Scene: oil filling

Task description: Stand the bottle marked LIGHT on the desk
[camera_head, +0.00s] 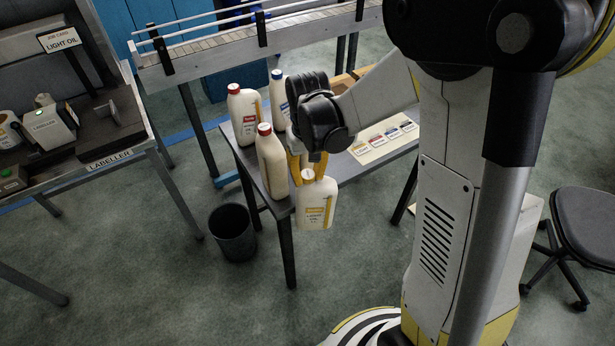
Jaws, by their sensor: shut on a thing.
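My gripper (307,165) is shut on the neck area of a cream bottle with a pale cap and a yellow-edged label (316,206). The small label print seems to read LIGHT. The bottle hangs roughly upright at the near corner of the grey desk (346,172), and its base shows lower than the desk's edge in the picture. I cannot tell whether it touches the desk. My gripper hides part of the desk top behind it.
On the desk stand a red-capped, red-labelled bottle (244,116), a red-capped bottle with no label visible (272,163) and a blue-capped bottle (280,104). A label card (383,140) lies right. A black bin (232,234) stands left below. The labeller bench (109,159) is further left.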

